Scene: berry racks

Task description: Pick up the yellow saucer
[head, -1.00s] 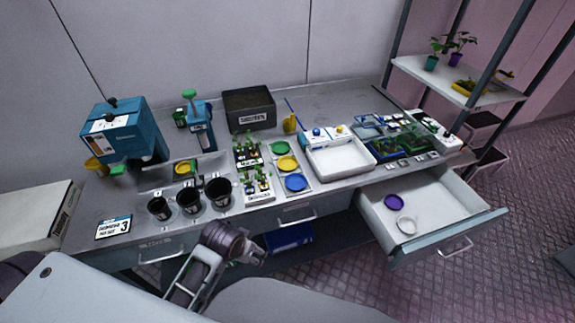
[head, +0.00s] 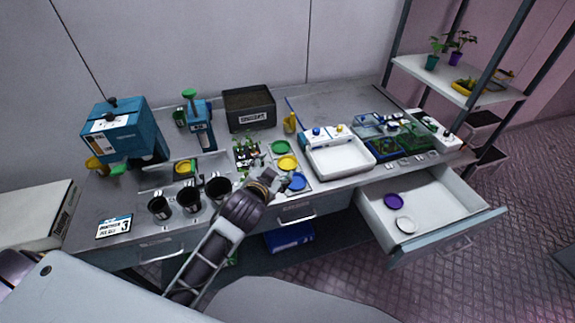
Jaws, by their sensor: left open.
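A yellow saucer (head: 287,162) lies on a light tray between a green saucer (head: 280,147) and a blue saucer (head: 295,181). Another yellow round piece (head: 186,167) sits behind the black pots at the left. My left gripper (head: 275,180) is open, just in front of the yellow saucer and at the left edge of the blue one. It looks empty and apart from the saucers, though its height above the tray is hard to tell. It hides part of the seedling tray. My right gripper is not in view.
Several black pots (head: 190,198) stand left of my arm. Seedlings (head: 247,151) stand just left of the saucers. An open drawer (head: 425,205) with a purple and a white saucer juts out at the front right.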

